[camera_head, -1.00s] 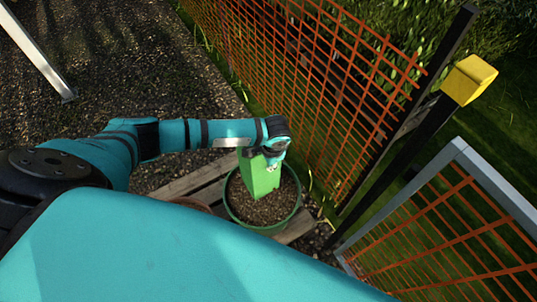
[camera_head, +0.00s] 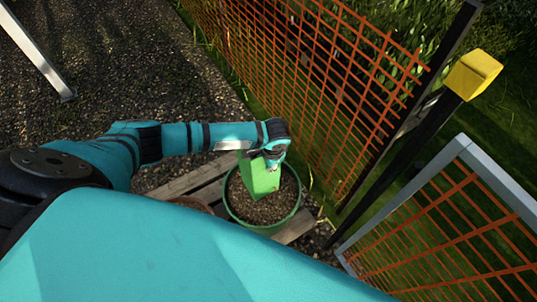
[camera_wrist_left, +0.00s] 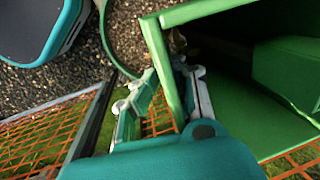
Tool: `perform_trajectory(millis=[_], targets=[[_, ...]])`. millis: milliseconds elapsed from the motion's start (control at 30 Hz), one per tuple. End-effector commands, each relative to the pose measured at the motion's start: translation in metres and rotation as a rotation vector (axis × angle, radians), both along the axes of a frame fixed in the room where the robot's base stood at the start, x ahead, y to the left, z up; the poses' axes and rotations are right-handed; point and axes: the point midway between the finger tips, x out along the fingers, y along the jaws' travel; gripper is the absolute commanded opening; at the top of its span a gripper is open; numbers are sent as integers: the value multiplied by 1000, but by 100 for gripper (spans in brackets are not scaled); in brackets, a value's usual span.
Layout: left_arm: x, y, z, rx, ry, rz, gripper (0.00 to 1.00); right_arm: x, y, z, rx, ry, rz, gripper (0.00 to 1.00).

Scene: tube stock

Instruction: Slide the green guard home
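The green guard (camera_head: 258,178), a hollow box-like sleeve, is in the head view over the gravel in a round green tub (camera_head: 233,213). It leans a little. Its lower end is close to the gravel, and I cannot tell whether it touches. My left gripper (camera_head: 272,161) is at the guard's upper right edge. In the left wrist view the fingers (camera_wrist_left: 172,88) are on either side of one wall of the guard (camera_wrist_left: 158,58), shut on it, and the hollow inside shows at the right. My right gripper is not in view.
The tub stands on a wooden pallet (camera_head: 193,181) beside an orange mesh fence (camera_head: 300,80). A dark post with a yellow cap (camera_head: 472,75) and a grey-framed mesh panel (camera_head: 440,235) stand at the right. Open gravel ground (camera_head: 130,70) lies at the upper left.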

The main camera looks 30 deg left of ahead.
Motion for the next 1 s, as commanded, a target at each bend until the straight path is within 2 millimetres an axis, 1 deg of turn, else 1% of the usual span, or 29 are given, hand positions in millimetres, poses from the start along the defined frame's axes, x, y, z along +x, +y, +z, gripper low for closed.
perform_trajectory(millis=[1000], targets=[[0, 0, -42, -1, -1, 0, 0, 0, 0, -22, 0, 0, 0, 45]])
